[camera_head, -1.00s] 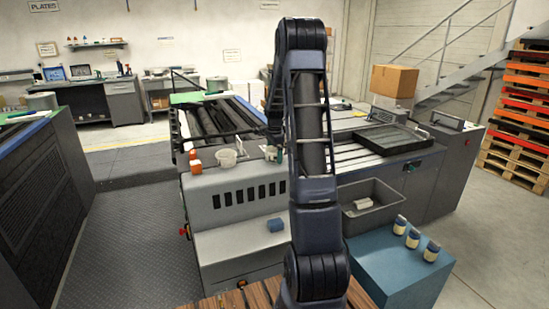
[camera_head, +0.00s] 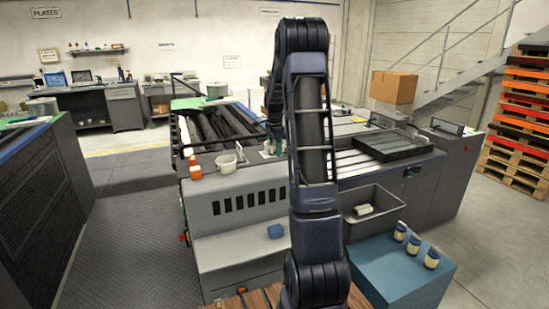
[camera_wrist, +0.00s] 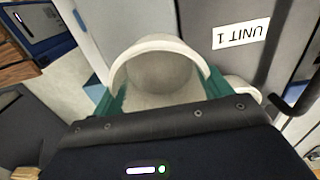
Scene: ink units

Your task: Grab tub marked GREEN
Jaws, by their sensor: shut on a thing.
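A pale, round, open tub (camera_wrist: 160,72) sits between the fingers of my gripper (camera_wrist: 162,92) in the wrist view. The green fingers are shut on it from both sides, and its inside looks empty. No marking on it can be read. In the head view my gripper (camera_head: 271,150) is above the near end of the grey machine, and the held tub is largely hidden there. A second white tub (camera_head: 226,163) stands on the machine to the left of my gripper.
Orange-and-white items (camera_head: 194,167) stand at the machine's left corner. A grey bin (camera_head: 392,203) holds a pale item. Small blue-and-white jars (camera_head: 414,245) stand on a blue box (camera_head: 395,280). A "UNIT 1" label (camera_wrist: 241,34) shows upside down on a grey surface in the wrist view.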

